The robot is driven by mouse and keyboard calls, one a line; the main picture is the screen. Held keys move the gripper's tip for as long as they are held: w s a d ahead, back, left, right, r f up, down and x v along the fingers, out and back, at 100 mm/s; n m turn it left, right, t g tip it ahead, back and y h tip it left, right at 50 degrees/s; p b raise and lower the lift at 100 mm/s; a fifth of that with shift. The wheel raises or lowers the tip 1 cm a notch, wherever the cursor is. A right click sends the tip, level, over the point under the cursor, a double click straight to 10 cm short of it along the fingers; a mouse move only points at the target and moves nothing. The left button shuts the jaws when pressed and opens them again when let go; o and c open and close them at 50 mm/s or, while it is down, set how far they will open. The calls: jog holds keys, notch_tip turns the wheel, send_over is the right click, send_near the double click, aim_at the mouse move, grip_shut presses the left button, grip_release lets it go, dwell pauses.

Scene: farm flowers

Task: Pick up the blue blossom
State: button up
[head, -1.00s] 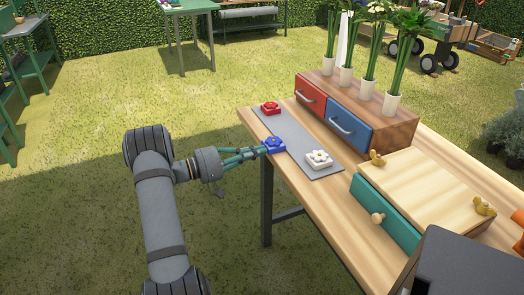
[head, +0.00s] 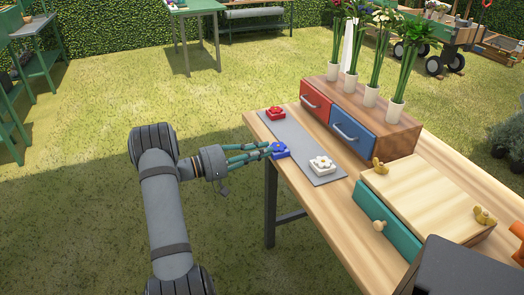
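The blue blossom (head: 280,151) is a small blue flower on a square blue base. It is at the left edge of the grey mat (head: 298,148) on the wooden table. My gripper (head: 269,151) reaches in from the left, level with the table edge. Its two green fingers end right at the blossom's left side. The fingertips overlap the blossom in the picture, so I cannot tell whether they touch or clasp it. No lift of the blossom is clear.
A red blossom (head: 275,113) sits behind and a white blossom (head: 321,165) in front to the right on the mat. A box with a red drawer (head: 315,101) and blue drawer (head: 351,136) carries several vases. A teal-drawer box (head: 387,218) stands nearer.

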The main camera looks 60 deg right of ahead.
jog(key=shift+o, duration=1.3)
jog(key=shift+o, duration=0.2)
jog(key=v, duration=1.1)
jog(key=shift+o, duration=1.3)
jog(key=shift+w+a, duration=0.3)
jog(key=shift+a, duration=0.1)
jog(key=o, duration=0.8)
jog(key=shift+o, duration=0.4)
